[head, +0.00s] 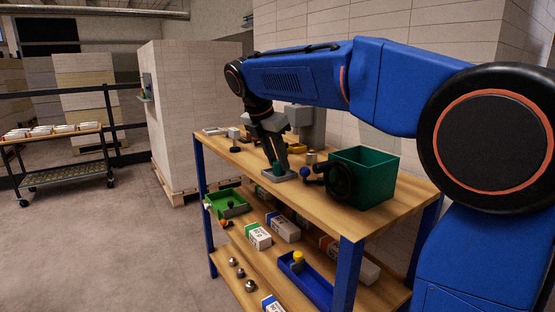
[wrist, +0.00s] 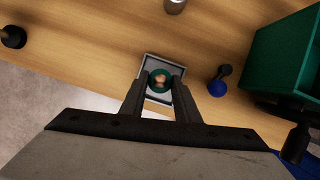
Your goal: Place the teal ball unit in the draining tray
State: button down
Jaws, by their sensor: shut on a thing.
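My gripper (wrist: 161,88) is shut on the teal ball unit (wrist: 154,74), a round teal piece with a pinkish-brown centre, between its two fingertips. A small square grey tray (wrist: 148,61) with a pale rim lies directly below and around it in the wrist view. In the head view my gripper (head: 279,162) points down at the grey tray (head: 291,177) on the upper wooden shelf, with a bit of teal (head: 277,171) showing at its tip. I cannot tell whether the unit touches the tray floor.
A tall green bin (head: 364,176) stands right of the tray. A blue ball with a dark stem (wrist: 218,87) lies between them. A metal cylinder (wrist: 175,5) stands beyond the tray. The lower shelf holds boxes, a green tray (head: 229,202) and a blue tray (head: 306,281).

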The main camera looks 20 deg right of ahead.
jog(key=c, duration=1.4)
grip_release()
jog(key=shift+o, duration=0.2)
jog(key=v, duration=1.2)
